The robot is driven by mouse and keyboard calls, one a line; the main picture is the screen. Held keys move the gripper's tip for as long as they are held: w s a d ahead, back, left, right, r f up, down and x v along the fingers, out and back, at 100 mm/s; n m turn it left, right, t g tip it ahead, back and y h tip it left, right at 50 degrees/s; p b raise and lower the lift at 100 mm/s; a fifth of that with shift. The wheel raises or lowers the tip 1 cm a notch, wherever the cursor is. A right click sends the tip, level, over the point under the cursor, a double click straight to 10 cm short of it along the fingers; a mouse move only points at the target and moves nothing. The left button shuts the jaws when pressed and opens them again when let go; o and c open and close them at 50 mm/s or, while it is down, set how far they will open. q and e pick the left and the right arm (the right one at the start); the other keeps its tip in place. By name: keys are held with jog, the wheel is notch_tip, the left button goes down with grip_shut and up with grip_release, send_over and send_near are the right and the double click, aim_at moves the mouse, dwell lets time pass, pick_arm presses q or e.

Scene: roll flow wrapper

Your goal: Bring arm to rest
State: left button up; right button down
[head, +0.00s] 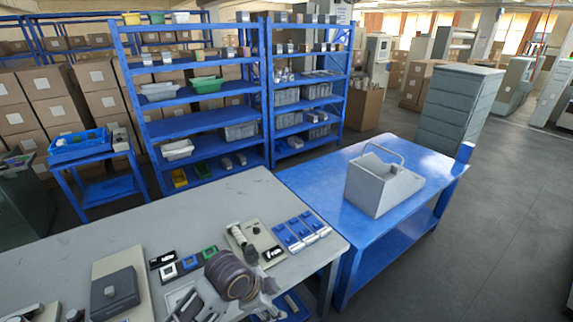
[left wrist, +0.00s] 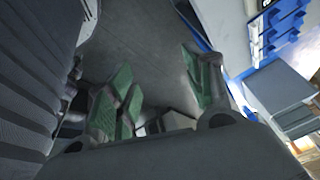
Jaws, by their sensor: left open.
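My left gripper (head: 266,298) is low in the middle of the head view, over the near right part of the grey table (head: 210,206). In the left wrist view, its two green-padded fingers (left wrist: 160,88) stand apart with nothing between them. Grey floor shows through the gap. A dark ribbed surface (left wrist: 38,70) fills the left side of that view; I cannot tell what it is. My right gripper is in neither view.
A grey handled box (head: 383,187) stands on the blue table (head: 322,180). Shelves stand behind; floor at right is clear.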

pick_arm(q)
jog(key=s+a+f+n+t+y, duration=0.1)
jog(key=s+a+f+n+y, duration=0.1)
jog(key=s+a+n, duration=0.45)
jog(key=s+a+f+n+y, duration=0.25)
jog(key=a+n, duration=0.55)
jog(key=a, duration=0.4)
jog(key=s+f+g, duration=0.1)
jog(key=s+f, duration=0.1)
jog(key=f, duration=1.5)
jog(key=s+f, duration=0.2)
jog(key=f, duration=1.5)
jog(key=s+a+f, duration=0.2)
jog(key=s+f, duration=0.7)
jog(key=s, duration=0.1)
jog(key=s+a+f+g, duration=0.1)
jog(key=s+a+f, duration=0.1)
jog(key=s+f, duration=0.8)
jog(key=shift+s+m+g, duration=0.3)
jog(key=shift+s+m, duration=0.15)
jog(key=shift+s, duration=0.3)
